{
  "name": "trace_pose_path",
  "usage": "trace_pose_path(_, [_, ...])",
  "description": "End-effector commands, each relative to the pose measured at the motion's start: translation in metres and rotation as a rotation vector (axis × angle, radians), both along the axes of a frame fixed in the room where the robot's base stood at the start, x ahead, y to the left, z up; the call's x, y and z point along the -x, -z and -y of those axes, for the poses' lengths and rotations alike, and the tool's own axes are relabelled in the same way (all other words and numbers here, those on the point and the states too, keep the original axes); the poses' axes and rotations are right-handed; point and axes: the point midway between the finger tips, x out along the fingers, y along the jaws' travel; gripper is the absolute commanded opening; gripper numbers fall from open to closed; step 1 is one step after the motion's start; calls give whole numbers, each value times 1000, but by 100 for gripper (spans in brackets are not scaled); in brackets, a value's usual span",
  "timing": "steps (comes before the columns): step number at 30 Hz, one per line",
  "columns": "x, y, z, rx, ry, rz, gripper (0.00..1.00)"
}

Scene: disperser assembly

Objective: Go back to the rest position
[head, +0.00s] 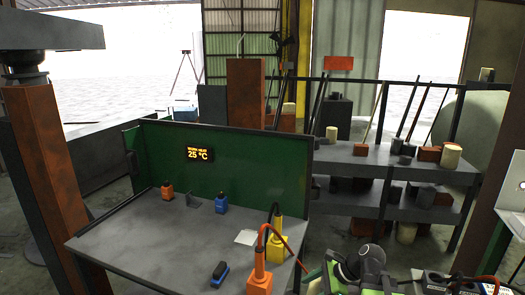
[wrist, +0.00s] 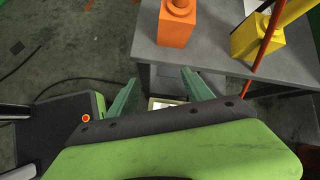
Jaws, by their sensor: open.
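In the wrist view my gripper (wrist: 160,97) has its two green fingers spread wide, with nothing held between them. It is just off the edge of the grey worktable (wrist: 205,58). An orange block (wrist: 177,30) and a yellow block (wrist: 250,40) stand on the table beyond the fingers, apart from them. In the head view the orange block (head: 259,284) is at the table's front right, with the yellow block (head: 278,247) behind it. My green and black arm shows at the bottom right; the fingertips cannot be made out there.
Cables rise from the blocks. Shelves (head: 380,165) stand behind right.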

Motion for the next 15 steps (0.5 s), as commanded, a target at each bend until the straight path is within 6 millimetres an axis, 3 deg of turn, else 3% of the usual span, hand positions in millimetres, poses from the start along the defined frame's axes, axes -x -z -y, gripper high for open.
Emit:
trace_pose_path(1, [6,1,-26,68,-114,22,59])
trace_pose_path(3, [15,9,-50,171,-276,62,59])
trace_pose_path(7, [33,23,-76,373,-615,147,59])
trace_pose_path(10, [41,33,-67,517,-861,203,59])
trace_pose_path(15, [47,41,-22,690,-1204,250,59])
